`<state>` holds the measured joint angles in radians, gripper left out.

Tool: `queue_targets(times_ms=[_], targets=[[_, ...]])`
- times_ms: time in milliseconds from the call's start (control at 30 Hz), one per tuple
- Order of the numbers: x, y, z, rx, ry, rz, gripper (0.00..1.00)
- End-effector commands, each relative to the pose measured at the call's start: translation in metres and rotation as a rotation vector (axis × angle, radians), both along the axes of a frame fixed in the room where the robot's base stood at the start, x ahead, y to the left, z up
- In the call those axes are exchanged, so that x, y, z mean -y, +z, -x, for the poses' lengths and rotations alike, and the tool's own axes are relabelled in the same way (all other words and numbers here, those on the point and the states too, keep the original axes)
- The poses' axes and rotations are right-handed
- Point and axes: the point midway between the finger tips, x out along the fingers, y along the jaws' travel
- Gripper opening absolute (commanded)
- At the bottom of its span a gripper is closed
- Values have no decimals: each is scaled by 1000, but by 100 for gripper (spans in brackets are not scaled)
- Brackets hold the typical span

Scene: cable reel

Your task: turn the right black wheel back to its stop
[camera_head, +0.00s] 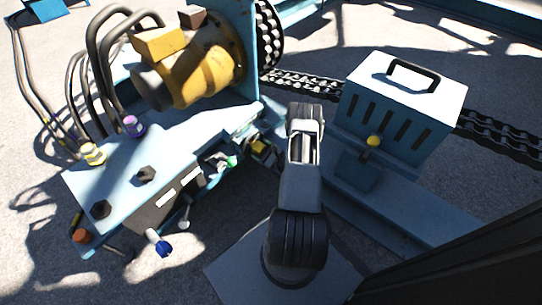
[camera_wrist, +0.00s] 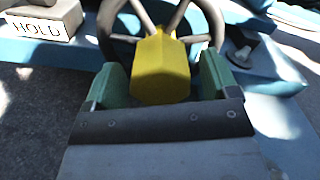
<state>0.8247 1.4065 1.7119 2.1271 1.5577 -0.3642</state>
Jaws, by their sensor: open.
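In the wrist view a dark spoked wheel (camera_wrist: 208,12) stands just ahead of my gripper (camera_wrist: 162,78). A yellow six-sided piece (camera_wrist: 160,68) sits in front of the wheel's hub, between my two green jaws. The jaws are open, with a gap on each side of the yellow piece. Only the lower part of the wheel shows. In the head view my arm reaches over the right end of the blue panel (camera_head: 120,165), and that wheel cannot be made out. Two black knobs, a right one (camera_head: 146,174) and a left one (camera_head: 100,209), are on the panel.
A HOLD plate (camera_wrist: 42,20) is left of the wheel; a dark knobbed part (camera_wrist: 241,52) is to the right. In the head view, a blue-tipped lever (camera_head: 160,247) sticks out in front. A yellow motor (camera_head: 200,70) stands behind; a pale box (camera_head: 402,105) is at right.

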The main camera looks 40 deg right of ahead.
Motion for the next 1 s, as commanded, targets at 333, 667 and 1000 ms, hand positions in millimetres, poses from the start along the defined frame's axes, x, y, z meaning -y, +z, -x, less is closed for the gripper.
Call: queue_targets(times_ms=[333, 667, 1000], targets=[[14, 2, 66, -2, -8, -3, 81], [23, 1, 116, -1, -4, -2, 81], [24, 0, 129, 0, -1, 0, 81]])
